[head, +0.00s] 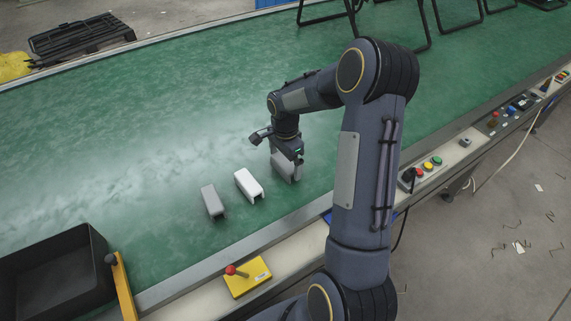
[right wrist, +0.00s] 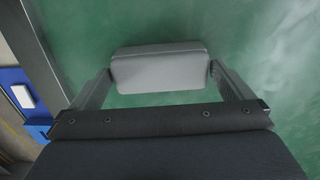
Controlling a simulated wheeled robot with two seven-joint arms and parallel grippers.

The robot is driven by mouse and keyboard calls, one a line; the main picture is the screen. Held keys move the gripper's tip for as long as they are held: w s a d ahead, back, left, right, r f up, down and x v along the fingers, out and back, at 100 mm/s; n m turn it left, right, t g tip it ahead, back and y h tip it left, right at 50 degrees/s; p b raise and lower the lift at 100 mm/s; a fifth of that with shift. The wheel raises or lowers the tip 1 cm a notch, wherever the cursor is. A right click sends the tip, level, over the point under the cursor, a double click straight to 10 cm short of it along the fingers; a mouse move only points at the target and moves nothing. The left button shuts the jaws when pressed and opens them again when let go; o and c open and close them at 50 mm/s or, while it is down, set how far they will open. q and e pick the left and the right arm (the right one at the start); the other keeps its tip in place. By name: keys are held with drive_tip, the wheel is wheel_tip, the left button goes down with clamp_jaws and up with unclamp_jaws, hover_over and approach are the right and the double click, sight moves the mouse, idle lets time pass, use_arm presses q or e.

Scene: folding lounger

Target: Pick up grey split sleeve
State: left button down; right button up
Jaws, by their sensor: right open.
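A grey split sleeve (right wrist: 160,68) lies between the two fingers of my right gripper (right wrist: 161,76) in the right wrist view. The fingers are open, one at each end of the sleeve; whether they touch it I cannot tell. In the head view my right gripper (head: 286,164) points down over this sleeve (head: 284,171), hiding part of it. A white sleeve (head: 249,185) and another grey sleeve (head: 212,201) lie to its left on the green belt. My left gripper is not in view.
The green conveyor belt (head: 150,110) is mostly clear around the sleeves. A black bin (head: 50,270) stands at the lower left. A yellow control box with a red-knobbed lever (head: 247,278) sits on the near rail. Black folding frames (head: 420,25) stand at the far side.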

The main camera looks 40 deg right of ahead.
wheel_tip(320, 180, down, 2)
drive_tip(key=shift+f, duration=0.1)
drive_tip(key=c, duration=0.7)
